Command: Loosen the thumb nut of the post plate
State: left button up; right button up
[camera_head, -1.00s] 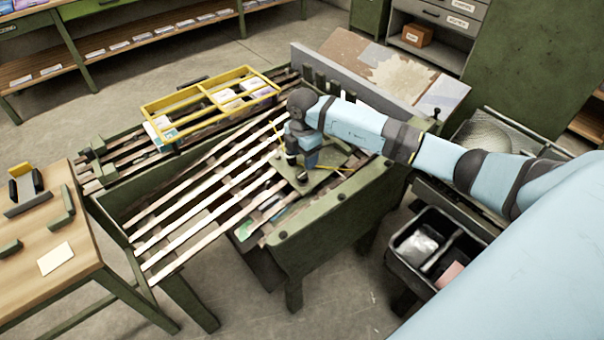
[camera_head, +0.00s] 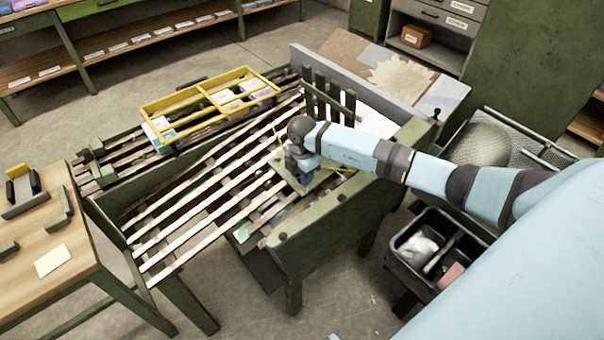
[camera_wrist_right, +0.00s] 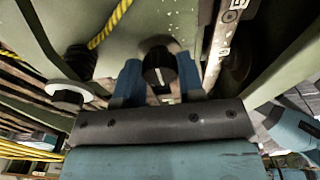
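The post plate (camera_head: 318,180) is a pale green plate on the slatted bench, partly hidden by my right wrist. It also fills the upper middle of the right wrist view (camera_wrist_right: 185,22). The thumb nut (camera_wrist_right: 158,68) is a round black knob with a white mark. My right gripper (camera_wrist_right: 160,80) has its two blue fingers on either side of the nut, with no clear gap to it. In the head view my right gripper (camera_head: 296,168) is low over the plate, its fingertips mostly hidden. My left gripper is not in view.
A yellow frame (camera_head: 208,103) lies across the far slats. Green posts (camera_head: 330,98) stand behind my right arm. A yellow-black cord (camera_wrist_right: 110,25) runs beside the nut. A black bin (camera_head: 408,262) stands at the right, a wooden table (camera_head: 75,235) at the left.

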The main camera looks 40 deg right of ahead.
jog(key=shift+n, duration=0.4)
jog(key=shift+c, duration=0.3)
jog(key=n, duration=0.2)
jog(key=shift+w+r+n+g+p, duration=0.1)
jog(key=shift+n+g+p, duration=0.2)
jog(key=n, duration=0.5)
jog(key=shift+g+h, duration=0.4)
jog(key=n, duration=0.4)
jog(key=shift+n+h, duration=0.3)
jog(key=shift+n, duration=0.1)
jog(key=n+b, duration=0.1)
jog(key=n, duration=0.2)
jog(key=shift+n+h, duration=0.4)
jog(key=shift+n, duration=0.4)
jog(key=shift+a, duration=0.1)
jog(key=o, duration=0.9)
